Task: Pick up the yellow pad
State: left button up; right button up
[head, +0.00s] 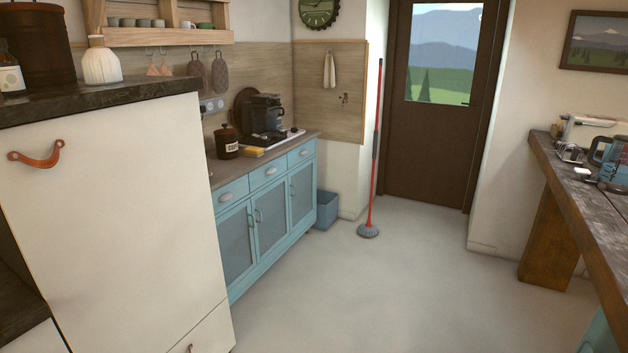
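The yellow pad (253,152) lies on the worktop (284,149) of the blue cabinet, near its front edge. It is small in the head view, just right of a dark brown canister (227,142) and in front of the dark tray that holds the coffee maker (264,114). Nothing holds it. Neither of my grippers is in the head view, so I cannot see whether they are open or shut.
A tall white cabinet (113,213) with a leather pull fills the left foreground. A red-handled mop (375,150) and a blue bin (326,209) stand beyond the blue cabinet. A dark wooden table (581,187) is at right. The floor (390,290) between is clear.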

aim_at(251, 151)
jog(key=i+j+z, duration=0.15)
jog(key=i, duration=2.15)
jog(key=i+l+u, duration=0.15)
jog(key=i+u, duration=0.25)
jog(key=i+l+u, duration=0.25)
jog(key=i+u, duration=0.2)
jog(key=i+l+u, duration=0.4)
